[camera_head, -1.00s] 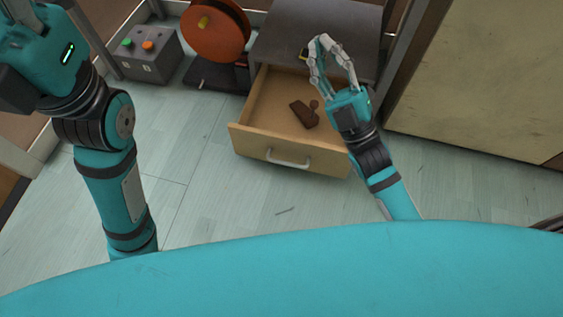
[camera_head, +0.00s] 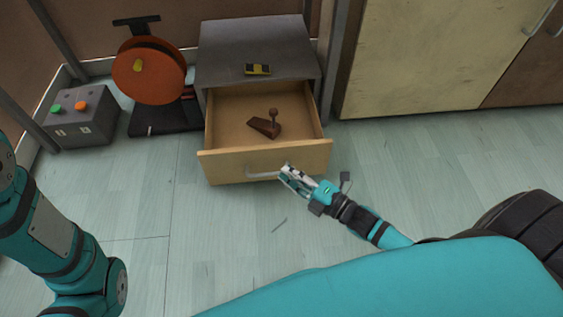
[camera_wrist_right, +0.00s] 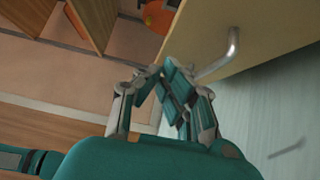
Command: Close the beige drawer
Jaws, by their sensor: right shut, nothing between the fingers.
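The beige drawer (camera_head: 225,166) stands pulled out of a dark grey cabinet (camera_head: 240,40). A brown wedge with a round knob (camera_head: 265,127) lies inside it. The drawer's metal handle (camera_head: 262,176) is on its front. My right gripper (camera_head: 285,172) is shut and empty, close to the right end of the handle. In the right wrist view, the gripper's fingertips (camera_wrist_right: 162,70) meet near the drawer front (camera_wrist_right: 255,30) and the handle (camera_wrist_right: 232,50); I cannot tell whether they touch. My left arm shows at the lower left, but its gripper is out of view.
A yellow and black object (camera_head: 257,69) lies on the cabinet top. An orange disc (camera_head: 148,70) on a dark stand and a grey box with buttons (camera_head: 82,118) stand to the left. A beige cupboard (camera_head: 430,55) is at the right.

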